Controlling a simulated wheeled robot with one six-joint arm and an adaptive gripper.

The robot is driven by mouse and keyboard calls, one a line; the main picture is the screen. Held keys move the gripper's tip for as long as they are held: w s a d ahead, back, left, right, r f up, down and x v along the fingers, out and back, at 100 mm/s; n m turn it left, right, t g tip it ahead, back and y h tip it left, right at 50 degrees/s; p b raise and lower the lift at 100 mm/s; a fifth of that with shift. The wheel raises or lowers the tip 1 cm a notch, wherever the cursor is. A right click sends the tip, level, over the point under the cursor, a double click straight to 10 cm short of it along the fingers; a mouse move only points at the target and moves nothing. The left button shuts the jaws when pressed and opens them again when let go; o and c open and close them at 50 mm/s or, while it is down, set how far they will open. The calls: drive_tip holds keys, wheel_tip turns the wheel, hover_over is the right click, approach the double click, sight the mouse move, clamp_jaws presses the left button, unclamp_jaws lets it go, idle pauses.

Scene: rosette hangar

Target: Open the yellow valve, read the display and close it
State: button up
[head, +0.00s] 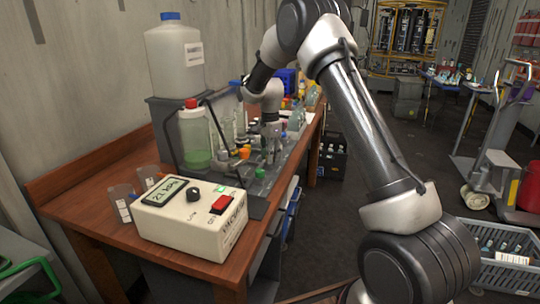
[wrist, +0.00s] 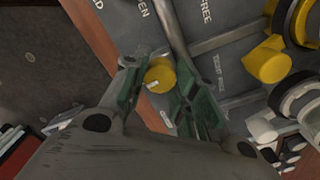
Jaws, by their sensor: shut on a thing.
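A small yellow knob (wrist: 161,74) sits between the green-padded fingers of my gripper (wrist: 158,85) in the wrist view, over a dark panel with white lettering. My gripper (head: 271,143) is shut on it, and the fingers hide part of it. In the head view my gripper reaches down at the back of the bench among several coloured knobs, and I cannot tell the held one apart there. A cream box with a display (head: 165,191) stands at the bench's front. Its reading looks like "27 kPa", but the small digits are hard to make out.
The wooden bench (head: 110,222) carries a large white jug (head: 174,58) and a bottle of green liquid (head: 196,138). Another yellow fitting (wrist: 268,62) sits right of my fingers. A grey crate (head: 500,262) and a trolley (head: 492,150) stand on the right.

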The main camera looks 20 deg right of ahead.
drive_tip(key=n, duration=0.8)
drive_tip(key=shift+n, duration=0.3)
drive_tip(key=n, duration=0.4)
drive_tip(key=shift+n, duration=2.1)
drive_tip(key=o, duration=1.1)
drive_tip(key=shift+c, duration=0.2)
wheel_tip(320, 180, up, 12)
